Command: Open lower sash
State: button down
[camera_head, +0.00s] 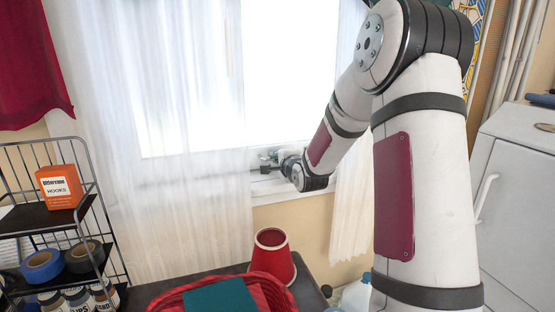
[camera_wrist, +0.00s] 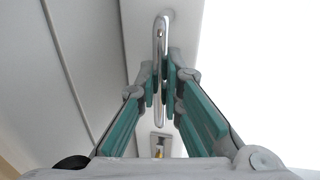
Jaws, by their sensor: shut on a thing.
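The window's lower sash (camera_head: 300,150) is at the back, bright behind sheer curtains. Its bottom rail is low, just above the sill (camera_head: 300,184). My gripper (camera_head: 268,162) is at this rail, small and partly merged with the curtain edge in the head view. In the wrist view a shiny metal handle (camera_wrist: 161,35) is fixed to the white rail (camera_wrist: 188,25). My gripper (camera_wrist: 165,80) is shut on the handle, its teal pads on both sides of it. The pads hide the handle's middle.
Sheer curtains (camera_head: 160,200) hang left and right of the sash. A red basket (camera_head: 165,299) and a red lampshade-like cone (camera_head: 272,254) stand below the window. A wire rack (camera_head: 95,180) is at left, a white appliance (camera_head: 520,190) at right. A small metal fitting (camera_wrist: 159,145) shows beneath the handle.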

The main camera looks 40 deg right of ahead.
jog(key=shift+r, duration=0.1)
jog(key=p, duration=1.7)
send_near(273, 91)
jog(key=x, duration=0.5)
jog(key=shift+w+r, duration=0.1)
jog(key=shift+w, duration=0.05)
jog(key=c, duration=2)
grip_release()
jog(key=v, duration=1.2)
jog(key=shift+a, duration=0.15)
